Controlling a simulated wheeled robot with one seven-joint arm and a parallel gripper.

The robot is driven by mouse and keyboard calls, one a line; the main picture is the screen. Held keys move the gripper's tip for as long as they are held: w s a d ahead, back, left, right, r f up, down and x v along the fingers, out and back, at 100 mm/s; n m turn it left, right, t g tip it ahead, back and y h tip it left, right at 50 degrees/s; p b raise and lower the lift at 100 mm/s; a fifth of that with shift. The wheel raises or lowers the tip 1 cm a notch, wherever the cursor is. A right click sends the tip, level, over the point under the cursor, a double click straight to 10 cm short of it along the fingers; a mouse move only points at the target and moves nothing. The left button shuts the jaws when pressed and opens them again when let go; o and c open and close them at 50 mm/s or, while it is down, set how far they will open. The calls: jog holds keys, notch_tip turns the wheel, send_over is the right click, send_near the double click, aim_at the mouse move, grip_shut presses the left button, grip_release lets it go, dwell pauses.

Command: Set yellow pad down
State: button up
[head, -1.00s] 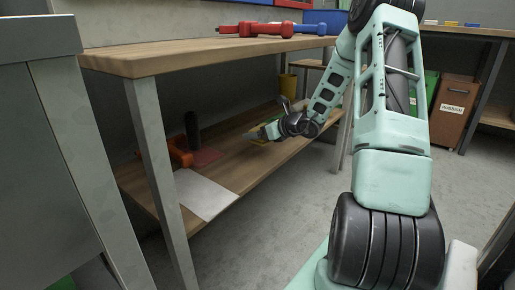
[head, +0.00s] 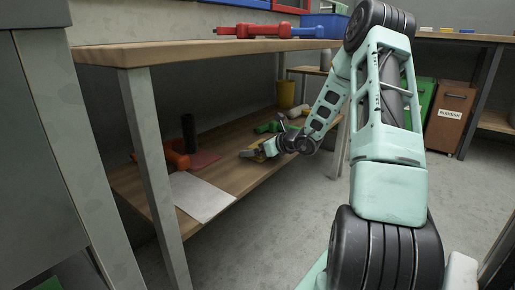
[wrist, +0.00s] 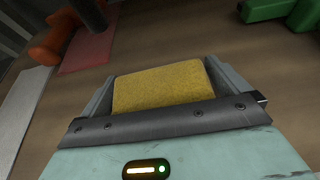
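The yellow pad (wrist: 160,86) sits between the two fingers of my gripper (wrist: 163,82) in the wrist view. Both fingers appear to press on its sides. In the head view my gripper (head: 254,153) is low over the wooden lower shelf (head: 240,180) of the workbench, reaching in from the right. The pad is mostly hidden there by the gripper. I cannot tell whether the pad touches the shelf.
On the shelf lie a red pad (head: 203,159), a dark cylinder (head: 189,133), an orange tool (head: 175,154), a white sheet (head: 203,195) and a green object (head: 268,127). The bench top (head: 190,51) is above my gripper.

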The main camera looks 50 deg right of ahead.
jog(key=shift+r, duration=0.3)
jog(key=p+v, duration=0.5)
jog(key=v, duration=0.7)
jog(key=shift+f+p, duration=0.2)
jog(key=shift+p, duration=0.15)
jog(key=shift+s, duration=0.15)
